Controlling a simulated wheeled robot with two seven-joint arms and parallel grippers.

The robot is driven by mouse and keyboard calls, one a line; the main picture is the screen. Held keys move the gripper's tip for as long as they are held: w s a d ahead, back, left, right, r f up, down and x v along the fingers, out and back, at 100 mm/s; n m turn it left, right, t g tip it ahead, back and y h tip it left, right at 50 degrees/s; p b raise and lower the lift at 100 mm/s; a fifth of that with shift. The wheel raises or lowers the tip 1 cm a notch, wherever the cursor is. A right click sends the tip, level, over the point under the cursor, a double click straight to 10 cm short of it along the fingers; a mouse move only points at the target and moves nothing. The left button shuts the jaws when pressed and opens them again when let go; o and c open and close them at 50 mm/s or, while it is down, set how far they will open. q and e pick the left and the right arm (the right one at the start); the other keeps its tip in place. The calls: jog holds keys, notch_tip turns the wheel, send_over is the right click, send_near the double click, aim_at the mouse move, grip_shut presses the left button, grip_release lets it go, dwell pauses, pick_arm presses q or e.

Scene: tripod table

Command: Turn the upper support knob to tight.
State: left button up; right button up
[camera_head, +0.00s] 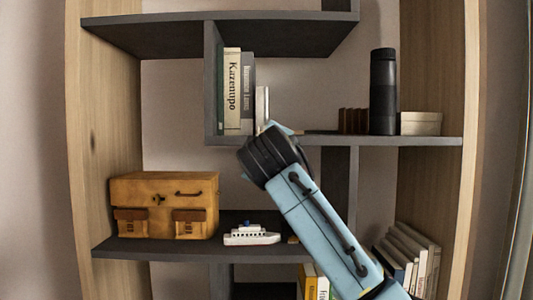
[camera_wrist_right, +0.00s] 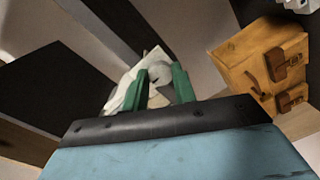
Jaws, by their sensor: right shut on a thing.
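My right gripper (camera_wrist_right: 160,84) shows in the right wrist view, with two green fingers closed on a small pale rounded thing (camera_wrist_right: 170,74). I cannot tell for sure whether this is a knob. A white angular piece (camera_wrist_right: 133,84) lies beside and behind the left finger. In the head view my right arm reaches up from the lower right to the middle shelf, and its wrist hides the fingertips. No upper support knob can be clearly made out there. My left gripper is not in view.
A dark shelf unit (camera_head: 400,141) holds books (camera_head: 234,92), a black cylinder (camera_head: 383,92) and a pale box (camera_head: 421,123). Lower left stand a yellow-brown case (camera_head: 165,190), also in the wrist view (camera_wrist_right: 262,60), and a toy ship (camera_head: 251,235). Books (camera_head: 412,250) lean at lower right.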

jog(key=o, duration=1)
jog(key=shift+s, duration=0.1)
jog(key=s+b, duration=0.4)
jog(key=s, duration=0.9)
jog(key=shift+s+r, duration=0.15)
jog(key=shift+r, duration=0.15)
jog(key=shift+d, duration=0.1)
